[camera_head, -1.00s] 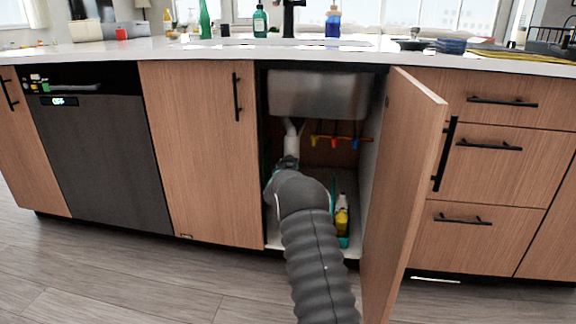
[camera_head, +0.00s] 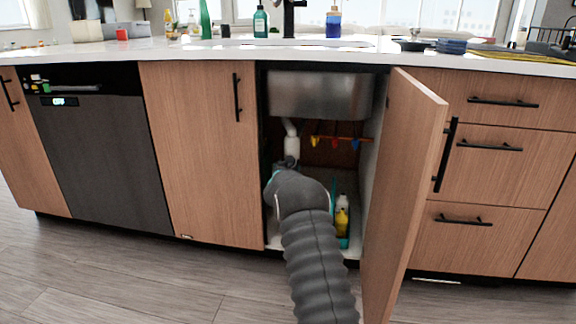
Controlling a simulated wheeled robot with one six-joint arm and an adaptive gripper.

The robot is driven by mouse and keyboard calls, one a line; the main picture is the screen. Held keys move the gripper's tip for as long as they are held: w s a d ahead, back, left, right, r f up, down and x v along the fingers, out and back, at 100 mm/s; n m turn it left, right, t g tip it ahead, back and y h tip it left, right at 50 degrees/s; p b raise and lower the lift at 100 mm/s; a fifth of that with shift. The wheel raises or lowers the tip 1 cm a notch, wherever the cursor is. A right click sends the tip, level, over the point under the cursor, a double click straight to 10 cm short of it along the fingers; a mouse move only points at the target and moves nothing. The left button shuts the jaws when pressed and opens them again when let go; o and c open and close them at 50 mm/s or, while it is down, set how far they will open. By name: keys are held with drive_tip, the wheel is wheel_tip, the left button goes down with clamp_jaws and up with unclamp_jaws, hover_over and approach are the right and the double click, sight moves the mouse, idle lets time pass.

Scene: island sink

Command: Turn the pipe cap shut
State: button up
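A white drain pipe (camera_head: 291,146) hangs below the steel sink basin (camera_head: 318,95) inside the open cabinet. Its lower end is close to my arm's end, and I cannot make out a separate cap on it. My grey arm reaches into the cabinet from below. My gripper (camera_head: 285,164) is at the front of the arm, just under the pipe's lower end. It is small and mostly hidden behind my own wrist, so I cannot tell its fingers' opening or whether it touches the pipe.
The cabinet door (camera_head: 404,190) stands open on the right of my arm. Yellow, red and blue valves (camera_head: 334,142) sit on a pipe at the back. A bottle (camera_head: 341,218) stands in a teal caddy (camera_head: 344,242) right of my arm. The closed door (camera_head: 202,150) bounds the left.

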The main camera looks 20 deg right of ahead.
drive_tip(key=shift+s, duration=0.15)
drive_tip(key=v, duration=1.1)
drive_tip(key=shift+s+a, duration=0.25)
drive_tip(key=shift+f, duration=0.15)
